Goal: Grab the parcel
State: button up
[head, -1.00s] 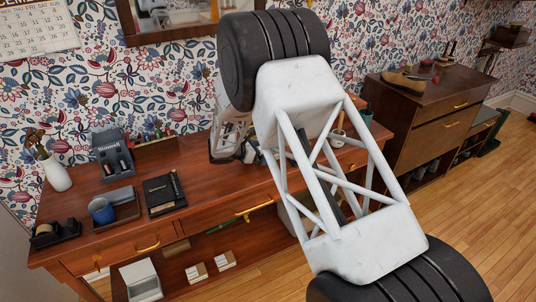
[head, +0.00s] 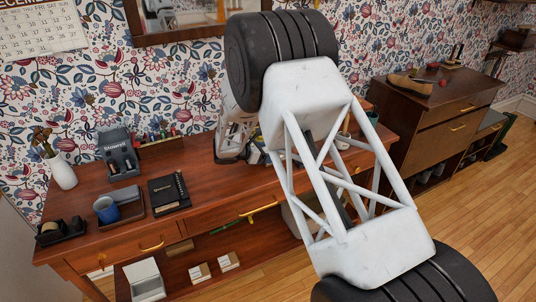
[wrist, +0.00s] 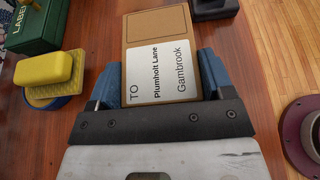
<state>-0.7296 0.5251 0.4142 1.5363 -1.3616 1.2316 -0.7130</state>
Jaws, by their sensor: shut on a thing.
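The parcel (wrist: 155,28) is a brown cardboard box with a white label reading "TO Plumholt Lane Gambrook", seen in the wrist view. My gripper (wrist: 160,76) is shut on it, with one blue finger pad against each side. I cannot tell whether the parcel rests on the desk or is held just above it. In the head view my gripper (head: 232,148) is at the back of the wooden desk, mostly behind my arm, and the parcel cannot be made out there.
A yellow sponge-like block (wrist: 50,70) and a green label box (wrist: 38,24) stand left of the parcel. A dark object (wrist: 215,7) is beyond it, a dark red round thing (wrist: 304,135) at right.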

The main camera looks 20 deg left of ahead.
jog(key=shift+r, duration=0.65)
notch_tip(320, 180, up, 2)
jog(key=shift+r, duration=0.1)
jog(key=s+d+r, duration=0.1)
jog(key=s+d, duration=0.7)
jog(key=s, duration=0.5)
jog(key=shift+s, duration=0.35)
jog(key=shift+d+r, duration=0.1)
